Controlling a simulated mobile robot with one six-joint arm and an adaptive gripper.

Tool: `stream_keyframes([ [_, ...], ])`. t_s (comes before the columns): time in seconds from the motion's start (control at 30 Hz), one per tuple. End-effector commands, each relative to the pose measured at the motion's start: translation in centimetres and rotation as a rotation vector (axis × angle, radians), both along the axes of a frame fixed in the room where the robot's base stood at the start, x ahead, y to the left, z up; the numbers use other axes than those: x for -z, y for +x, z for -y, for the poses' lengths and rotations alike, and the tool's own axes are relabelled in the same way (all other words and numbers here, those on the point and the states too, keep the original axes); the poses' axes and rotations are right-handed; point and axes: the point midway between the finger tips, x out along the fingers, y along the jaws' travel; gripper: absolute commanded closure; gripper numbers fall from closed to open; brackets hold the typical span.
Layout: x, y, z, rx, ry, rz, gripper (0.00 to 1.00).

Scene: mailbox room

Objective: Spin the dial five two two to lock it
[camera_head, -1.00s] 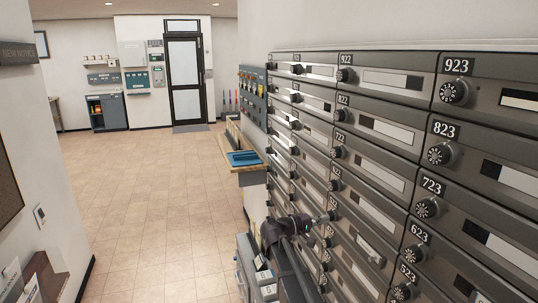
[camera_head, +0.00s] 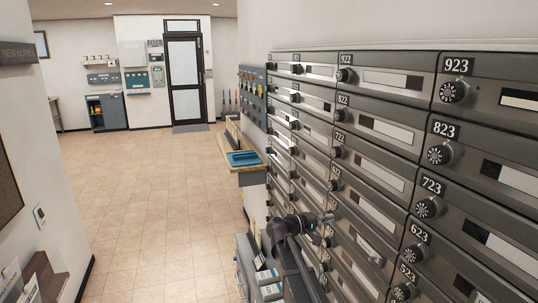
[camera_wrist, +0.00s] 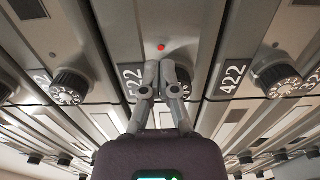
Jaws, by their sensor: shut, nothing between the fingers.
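In the wrist view my gripper (camera_wrist: 160,68) has its two fingers close together in front of the door labelled 522 (camera_wrist: 132,82). The fingers cover part of that label. The 522 dial is mostly hidden behind them, with a dark edge (camera_wrist: 184,76) showing beside the right finger; I cannot tell its setting or whether the fingers touch it. A small red light (camera_wrist: 162,47) glows on this door. In the head view my gripper (camera_head: 331,216) is at the lower part of the box column, against or close to the door fronts.
The 422 dial (camera_wrist: 280,78) is to the right and another dial (camera_wrist: 69,88) to the left in the wrist view. More dials, such as 723 (camera_head: 428,208), stick out from the box wall. A wooden ledge (camera_head: 238,166) juts out beyond. The tiled floor (camera_head: 150,190) is clear.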

Motion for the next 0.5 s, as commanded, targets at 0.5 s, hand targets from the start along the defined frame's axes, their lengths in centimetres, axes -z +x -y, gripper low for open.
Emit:
stream_keyframes([
  [0.5,0.21,0.44,-0.16,-0.001,0.0,0.0,1.0],
])
